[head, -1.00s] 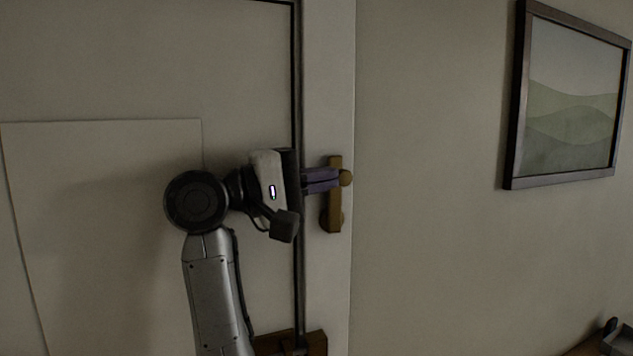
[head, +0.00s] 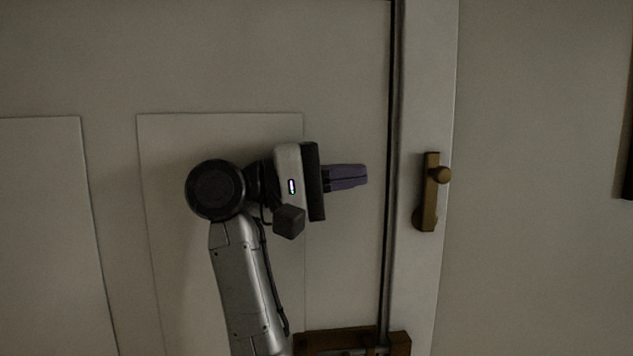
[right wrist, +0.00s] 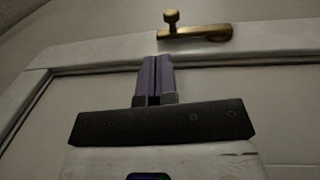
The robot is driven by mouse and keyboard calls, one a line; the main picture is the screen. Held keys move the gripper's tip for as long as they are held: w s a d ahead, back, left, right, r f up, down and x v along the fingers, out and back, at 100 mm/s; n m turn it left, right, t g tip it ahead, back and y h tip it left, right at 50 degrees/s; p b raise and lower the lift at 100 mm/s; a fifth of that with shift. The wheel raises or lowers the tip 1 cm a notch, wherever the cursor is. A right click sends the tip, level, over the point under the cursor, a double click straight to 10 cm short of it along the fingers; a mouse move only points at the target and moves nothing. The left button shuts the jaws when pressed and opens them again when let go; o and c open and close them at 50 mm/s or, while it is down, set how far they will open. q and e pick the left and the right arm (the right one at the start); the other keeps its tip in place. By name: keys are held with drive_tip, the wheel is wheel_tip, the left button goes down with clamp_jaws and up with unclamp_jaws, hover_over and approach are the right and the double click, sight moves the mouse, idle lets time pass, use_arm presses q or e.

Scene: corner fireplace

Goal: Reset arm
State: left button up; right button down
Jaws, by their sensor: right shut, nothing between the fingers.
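My right gripper (head: 346,177) is in the middle of the head view, in front of a pale panelled door. Its purple fingers are shut and empty, pointing right. They end short of the dark vertical gap at the panel's edge and are clear of the brass handle (head: 430,192). In the right wrist view the shut fingers (right wrist: 154,78) point up toward the brass handle (right wrist: 195,34), with a space between. My left gripper is in no view.
The pale door (head: 350,80) fills the left and middle of the head view. A brown wooden block (head: 345,338) with a metal fitting is below the gripper. The dark edge of a picture frame (head: 628,150) shows at far right. Bare wall lies between.

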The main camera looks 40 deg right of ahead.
drive_tip(key=shift+r+v, duration=0.1)
drive_tip(key=shift+v, duration=0.95)
drive_tip(key=shift+r+v, duration=0.15)
drive_tip(key=shift+v, duration=0.85)
